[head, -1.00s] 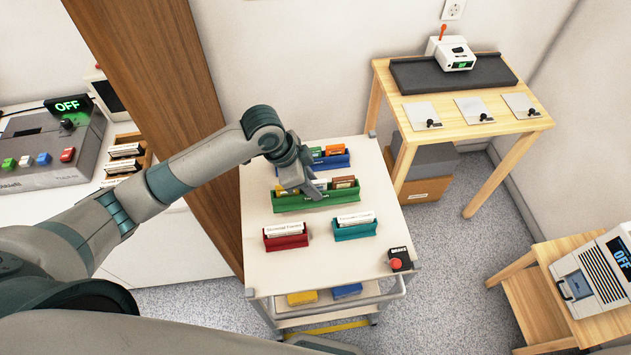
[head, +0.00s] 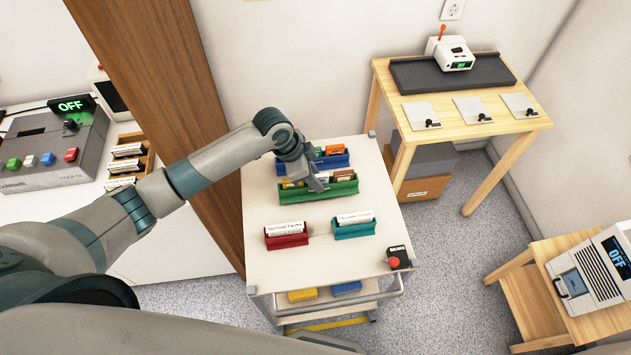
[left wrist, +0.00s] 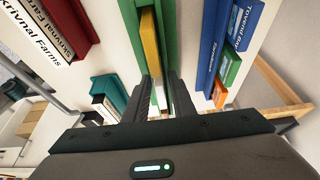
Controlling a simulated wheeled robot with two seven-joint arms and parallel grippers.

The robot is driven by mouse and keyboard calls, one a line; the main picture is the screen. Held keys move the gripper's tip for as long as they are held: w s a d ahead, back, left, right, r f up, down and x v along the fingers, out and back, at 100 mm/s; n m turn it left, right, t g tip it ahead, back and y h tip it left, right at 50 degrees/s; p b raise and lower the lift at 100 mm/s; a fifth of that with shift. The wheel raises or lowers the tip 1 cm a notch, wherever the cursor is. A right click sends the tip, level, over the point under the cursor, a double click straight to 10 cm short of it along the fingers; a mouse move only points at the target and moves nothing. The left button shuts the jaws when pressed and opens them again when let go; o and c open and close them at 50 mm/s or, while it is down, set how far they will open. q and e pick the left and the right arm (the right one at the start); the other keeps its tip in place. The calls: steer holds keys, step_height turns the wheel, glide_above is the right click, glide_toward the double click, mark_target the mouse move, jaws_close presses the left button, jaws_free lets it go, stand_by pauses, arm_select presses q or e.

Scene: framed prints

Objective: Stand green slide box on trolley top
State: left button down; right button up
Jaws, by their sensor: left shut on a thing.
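The green slide box (head: 318,193) is a long open box with several slides in it, upright at the middle of the trolley top (head: 317,264). It stands on the top or just above it; I cannot tell which. My left gripper (head: 318,184) reaches down over it and is shut on it, hiding part of its slides. In the left wrist view the green slide box (left wrist: 136,35) runs between the fingers (left wrist: 168,95). My right gripper is not in view.
A blue box (head: 335,161) stands behind the green one. A red box (head: 286,238) and a teal box (head: 354,230) stand in front. A brake button (head: 397,259) sits at the front right corner. The front middle of the top is clear.

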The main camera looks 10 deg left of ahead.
arm_select(q)
steer(key=shift+f+p, duration=0.35)
steer(key=shift+f, duration=0.85)
steer(key=c, duration=1.5)
jaws_free()
steer(key=shift+f, duration=0.1)
steer(key=b+v, duration=0.2)
steer(key=v, duration=1)
steer(key=shift+b, duration=0.35)
steer(key=shift+s, duration=0.1)
